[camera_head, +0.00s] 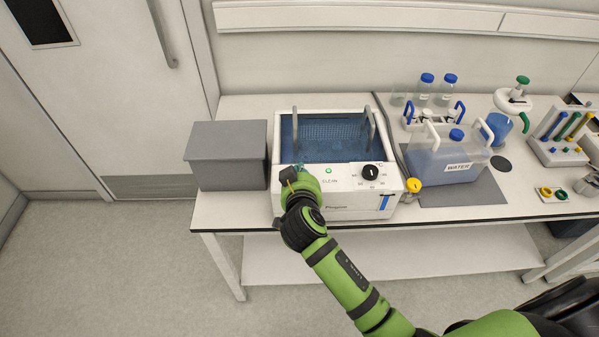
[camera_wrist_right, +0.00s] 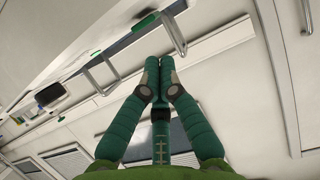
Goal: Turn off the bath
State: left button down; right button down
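The bath (camera_head: 345,203) is a white box on the bench with blue water, a wire basket and two upright handles. Its sloped front panel has a lit green light (camera_head: 328,171) above the word CLEAN and a black round dial (camera_head: 371,172). My right gripper (camera_head: 298,168) is at the left end of this panel, and with its wrist it hides that part. Whether it touches the panel I cannot tell. In the right wrist view, the teal fingers (camera_wrist_right: 158,75) meet at their tips with nothing seen between them. My left gripper is not in view.
A grey lidded box (camera_head: 227,155) stands close left of the bath. A yellow-handled valve (camera_head: 413,186) is at the bath's right front corner. A water tank (camera_head: 447,160), blue-capped bottles (camera_head: 425,90) and a tube rack (camera_head: 560,137) stand further right.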

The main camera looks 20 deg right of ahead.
jog(key=shift+s+f, duration=0.25)
jog(key=shift+f, duration=0.6)
